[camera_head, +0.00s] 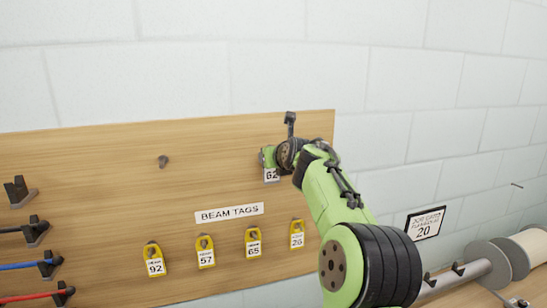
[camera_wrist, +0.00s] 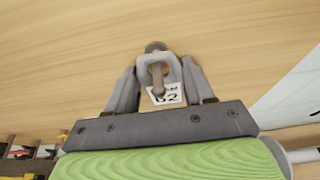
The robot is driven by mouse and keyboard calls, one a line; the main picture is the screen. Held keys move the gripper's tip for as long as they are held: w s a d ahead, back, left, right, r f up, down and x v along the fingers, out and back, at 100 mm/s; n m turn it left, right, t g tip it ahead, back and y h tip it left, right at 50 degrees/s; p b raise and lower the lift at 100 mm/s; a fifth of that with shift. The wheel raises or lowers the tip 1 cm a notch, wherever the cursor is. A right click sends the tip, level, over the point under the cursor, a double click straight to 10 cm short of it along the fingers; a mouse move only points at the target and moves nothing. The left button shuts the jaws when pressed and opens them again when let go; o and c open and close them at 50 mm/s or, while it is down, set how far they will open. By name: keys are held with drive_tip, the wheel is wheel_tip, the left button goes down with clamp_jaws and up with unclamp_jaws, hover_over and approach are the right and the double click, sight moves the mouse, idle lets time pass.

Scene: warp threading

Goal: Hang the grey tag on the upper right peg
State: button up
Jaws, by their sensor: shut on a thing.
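The grey tag (camera_wrist: 168,96) has a white label reading 62 and a grey loop at its top. My gripper (camera_wrist: 161,74) is shut on it, one finger on each side. In the wrist view a dark peg (camera_wrist: 157,76) shows within the loop's outline. I cannot tell whether it passes through the loop or only lines up with it. In the head view my gripper (camera_head: 268,158) is close to the upper right of the wooden board (camera_head: 110,190), and the tag's label (camera_head: 271,175) shows just below it. My gripper hides the upper right peg there.
A bare upper left peg (camera_head: 163,161) stands on the board. Several yellow tags (camera_head: 206,258) hang in a lower row, under the BEAM TAGS sign (camera_head: 229,213). Dark holders with coloured rods (camera_head: 40,265) are at the left. Grey spools (camera_head: 485,265) are at the lower right.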

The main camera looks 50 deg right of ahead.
drive_tip(key=o, duration=1.1)
drive_tip(key=b+v, duration=0.9)
drive_tip(key=v, duration=0.6)
drive_tip(key=shift+s+a+r, duration=0.1)
drive_tip(key=shift+s+a, duration=0.05)
drive_tip(key=shift+s, duration=0.2)
drive_tip(key=shift+w, duration=0.1)
